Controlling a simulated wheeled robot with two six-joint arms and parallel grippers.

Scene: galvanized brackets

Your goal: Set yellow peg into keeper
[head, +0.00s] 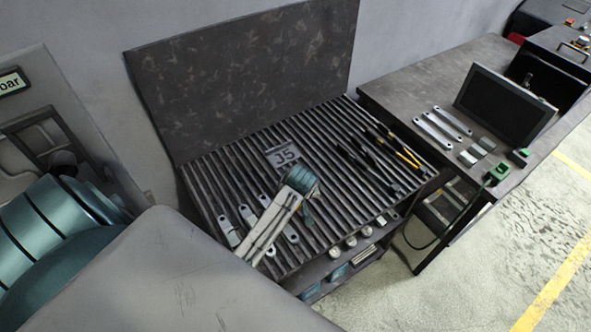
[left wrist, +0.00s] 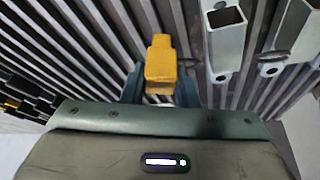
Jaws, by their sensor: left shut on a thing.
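The yellow peg (left wrist: 160,62) is held between the blue-grey fingers of my left gripper (left wrist: 160,84) in the left wrist view. It points away from the palm, over the slatted table. To its right, apart from it, is a galvanized bracket (left wrist: 224,42) with a square open end; I cannot tell whether this is the keeper. A second bracket (left wrist: 290,30) is further right. In the head view my left gripper (head: 306,205) is over the slats, beside the brackets (head: 247,216); the peg is hidden there. My right gripper is in neither view.
The slatted table (head: 215,165) has a dark back panel (head: 250,75) and a J5 plate (head: 283,156). Black and yellow tools (head: 405,155) lie to the right. A side bench (head: 420,75) holds metal bars (head: 433,132) and a dark screen (head: 505,105).

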